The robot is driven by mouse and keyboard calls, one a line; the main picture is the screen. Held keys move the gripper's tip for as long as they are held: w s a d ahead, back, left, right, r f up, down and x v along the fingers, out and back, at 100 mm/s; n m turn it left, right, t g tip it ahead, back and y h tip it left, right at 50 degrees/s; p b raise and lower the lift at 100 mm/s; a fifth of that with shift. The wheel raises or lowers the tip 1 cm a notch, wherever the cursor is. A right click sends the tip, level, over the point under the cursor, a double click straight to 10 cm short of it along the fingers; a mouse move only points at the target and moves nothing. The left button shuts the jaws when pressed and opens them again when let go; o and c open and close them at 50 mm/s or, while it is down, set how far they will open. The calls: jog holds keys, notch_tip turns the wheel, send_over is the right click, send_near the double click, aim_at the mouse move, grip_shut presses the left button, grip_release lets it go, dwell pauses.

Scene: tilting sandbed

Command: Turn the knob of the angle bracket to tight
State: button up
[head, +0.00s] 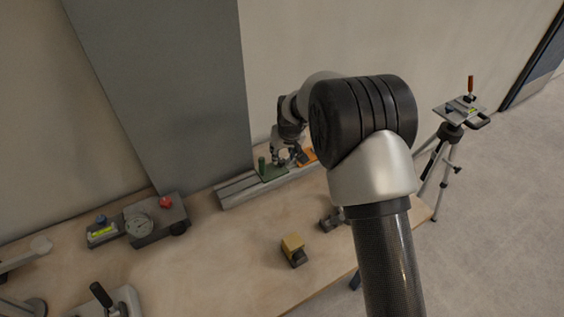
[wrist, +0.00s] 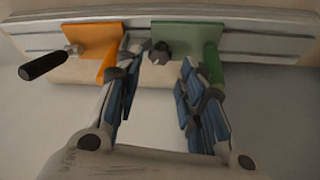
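A green bracket (wrist: 202,40) and an orange bracket (wrist: 95,40) sit side by side on a grey slotted rail (wrist: 255,38). I cannot tell which one the task calls the angle bracket. A small dark knob (wrist: 160,54) is on the green bracket's plate. A black handle (wrist: 43,66) sticks out from the orange bracket. My gripper (wrist: 163,70) is open, its blue-padded fingers apart, with the dark knob showing between and just beyond the tips. In the head view my gripper (head: 287,158) is over the rail at the green bracket (head: 271,173), and the orange bracket (head: 306,157) is partly hidden.
On the bench (head: 215,260) are a grey box with a dial and red knob (head: 152,218), a level with a blue knob (head: 103,231), a yellow block (head: 293,247) and a black-handled clamp (head: 103,296). A tripod (head: 445,150) stands right. The wall is close behind the rail.

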aim_at(281, 161)
jog(key=b+x, duration=0.1)
jog(key=x, duration=0.4)
jog(key=shift+w+f, duration=0.1)
jog(key=shift+f, duration=0.15)
jog(key=shift+c, duration=0.3)
jog(key=c, duration=0.7)
